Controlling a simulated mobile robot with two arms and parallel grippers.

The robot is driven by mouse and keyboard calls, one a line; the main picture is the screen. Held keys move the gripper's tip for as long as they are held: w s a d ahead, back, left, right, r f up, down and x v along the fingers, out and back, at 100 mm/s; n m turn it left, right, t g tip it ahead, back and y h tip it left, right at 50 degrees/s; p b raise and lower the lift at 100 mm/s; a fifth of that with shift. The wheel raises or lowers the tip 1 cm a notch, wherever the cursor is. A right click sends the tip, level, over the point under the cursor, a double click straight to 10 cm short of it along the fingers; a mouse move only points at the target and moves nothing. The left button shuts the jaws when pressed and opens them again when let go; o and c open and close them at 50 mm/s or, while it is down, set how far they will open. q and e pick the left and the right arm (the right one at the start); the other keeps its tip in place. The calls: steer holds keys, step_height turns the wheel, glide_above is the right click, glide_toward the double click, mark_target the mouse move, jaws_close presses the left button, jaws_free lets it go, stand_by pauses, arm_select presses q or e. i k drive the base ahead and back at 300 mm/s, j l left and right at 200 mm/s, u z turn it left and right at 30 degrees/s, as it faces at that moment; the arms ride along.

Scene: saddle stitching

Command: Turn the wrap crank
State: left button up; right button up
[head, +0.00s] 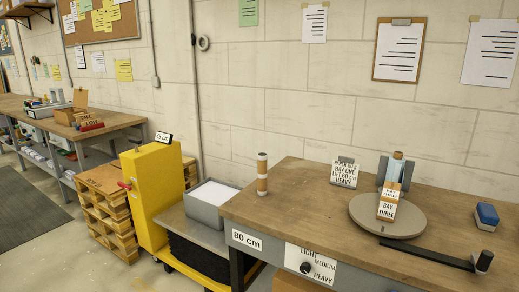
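The wrap crank (425,252) is a flat black arm low in front of a round grey turntable (372,222) on the wooden-topped bench at right. Its upright dark handle (484,262) stands at the arm's right end. Neither of my grippers shows in the head view.
On the bench (285,200) are a brown-and-white cylinder (262,174), a sign (344,173) and a blue block (487,214). A LIGHT/MEDIUM/HEAVY dial (306,267) is on the front. A yellow cabinet (150,195) and grey tray (212,203) stand left. The bench top left of the turntable is mostly clear.

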mark_target(482, 261)
steer(key=z, duration=1.5)
steer(key=i+u, duration=0.35)
steer(key=i+l, duration=0.05)
steer(key=i, duration=0.05)
